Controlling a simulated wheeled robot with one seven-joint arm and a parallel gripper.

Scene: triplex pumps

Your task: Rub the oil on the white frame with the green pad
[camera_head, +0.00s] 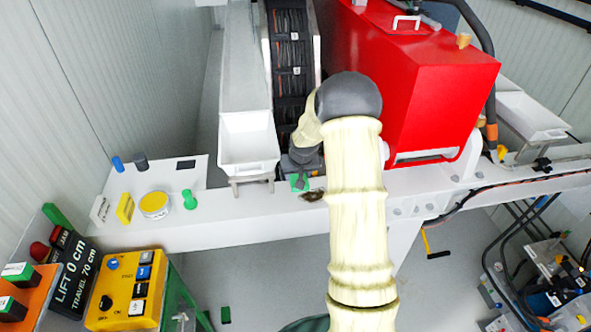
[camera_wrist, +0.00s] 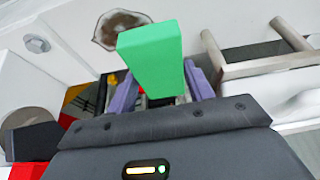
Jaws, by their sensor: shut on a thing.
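The green pad (camera_wrist: 150,62) is held between the two purple fingers of my gripper (camera_wrist: 152,90) in the wrist view. In the head view the pad (camera_head: 298,182) shows small beneath my gripper (camera_head: 303,168), over the white frame (camera_head: 255,220). A dark brown oil patch (camera_head: 312,195) lies on the frame just right of the pad. In the wrist view the oil (camera_wrist: 118,30) appears as a brown-rimmed stain just beyond the pad, partly covered by it. I cannot tell whether the pad touches the frame.
A white trough (camera_head: 248,145) stands left of my gripper, and a red housing (camera_head: 440,95) rises to the right. A yellow-lidded tin (camera_head: 154,204), a green knobbed piece (camera_head: 189,199) and a yellow block (camera_head: 125,208) stand on the frame's left part. A yellow control box (camera_head: 125,290) is at lower left.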

